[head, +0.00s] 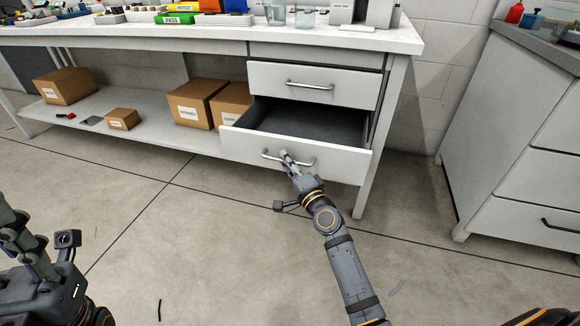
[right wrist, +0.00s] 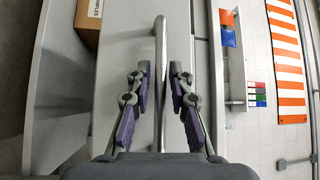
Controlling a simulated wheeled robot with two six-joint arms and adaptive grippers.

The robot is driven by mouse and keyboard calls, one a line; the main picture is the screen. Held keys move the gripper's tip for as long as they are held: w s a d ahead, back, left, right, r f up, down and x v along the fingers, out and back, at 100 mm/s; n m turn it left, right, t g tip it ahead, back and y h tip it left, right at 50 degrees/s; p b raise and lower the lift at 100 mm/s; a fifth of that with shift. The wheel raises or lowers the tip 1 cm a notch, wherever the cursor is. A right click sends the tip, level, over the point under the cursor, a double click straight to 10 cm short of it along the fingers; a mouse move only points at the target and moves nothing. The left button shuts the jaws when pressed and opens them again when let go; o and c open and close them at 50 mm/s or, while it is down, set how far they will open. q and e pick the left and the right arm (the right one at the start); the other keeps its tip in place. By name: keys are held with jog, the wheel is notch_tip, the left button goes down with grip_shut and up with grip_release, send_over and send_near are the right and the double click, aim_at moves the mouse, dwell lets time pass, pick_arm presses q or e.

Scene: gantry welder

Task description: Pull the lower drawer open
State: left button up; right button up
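The lower drawer (head: 290,152) of the white workbench is pulled out, and its dark, empty-looking inside shows. Its metal bar handle (head: 300,163) is on the front panel. My right gripper (head: 287,158) is at this handle. In the right wrist view the handle bar (right wrist: 160,70) runs between the two fingers of my right gripper (right wrist: 159,85), with a small gap visible on each side. The fingers are apart and do not look closed on the bar. My left gripper (head: 22,235) is at the lower left, away from the drawer; its finger opening is unclear.
The upper drawer (head: 312,86) is shut above the open one. Cardboard boxes (head: 195,102) stand on the low shelf left of the drawer. A grey cabinet (head: 530,140) stands at the right. The floor in front is mostly clear.

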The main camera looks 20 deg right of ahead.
jog(key=v, duration=1.1)
jog(key=shift+s, duration=0.35)
jog(key=shift+d, duration=0.1)
